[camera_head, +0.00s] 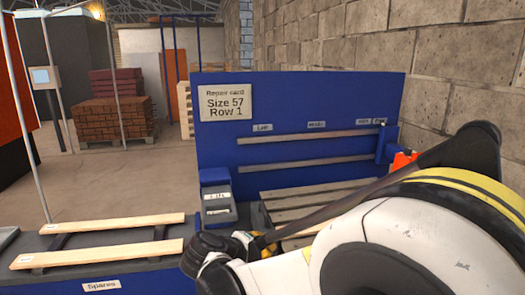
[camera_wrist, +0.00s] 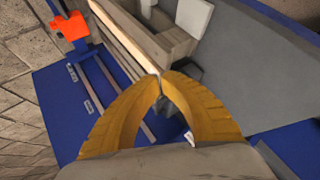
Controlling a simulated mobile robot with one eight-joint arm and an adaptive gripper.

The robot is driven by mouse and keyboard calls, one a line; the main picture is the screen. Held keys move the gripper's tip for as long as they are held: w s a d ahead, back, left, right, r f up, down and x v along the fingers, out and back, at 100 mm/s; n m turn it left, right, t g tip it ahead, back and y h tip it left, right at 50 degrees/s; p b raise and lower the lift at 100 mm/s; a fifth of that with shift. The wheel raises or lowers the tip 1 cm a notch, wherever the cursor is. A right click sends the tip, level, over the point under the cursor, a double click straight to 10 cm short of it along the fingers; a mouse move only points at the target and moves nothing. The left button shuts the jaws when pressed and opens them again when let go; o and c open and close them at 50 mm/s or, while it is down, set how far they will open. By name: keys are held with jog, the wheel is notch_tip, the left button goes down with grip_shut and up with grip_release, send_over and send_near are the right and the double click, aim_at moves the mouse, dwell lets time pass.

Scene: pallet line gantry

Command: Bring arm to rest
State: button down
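My gripper (camera_wrist: 160,78) shows in the wrist view as two yellow fingers whose tips meet. It is shut, and I see nothing held between the tips. Behind the tips is a pale wooden slat edge (camera_wrist: 125,38); I cannot tell a contact from this view. In the head view my white and black arm fills the lower right and reaches across the front of the pallet. My fingertips cannot be made out clearly there.
Two loose boards (camera_head: 110,224) lie on the spares bench at left. An orange part (camera_head: 402,162) sits near the panel's right end. A block wall (camera_head: 440,80) stands at right.

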jog(key=s+d+r+m+g+y, duration=0.1)
jog(key=s+d+r+m+g, duration=0.2)
jog(key=d, duration=0.5)
jog(key=s+d+m+y, duration=0.3)
jog(key=s+d, duration=0.1)
jog(key=s, duration=0.6)
jog(key=s+d+m+t+y, duration=0.1)
jog(key=s+d, duration=0.4)
jog(key=s, duration=0.6)
jog(key=shift+s+d+r+m+y, duration=0.25)
jog(key=shift+d+m+y, duration=0.05)
jog(key=shift+m+y, duration=0.65)
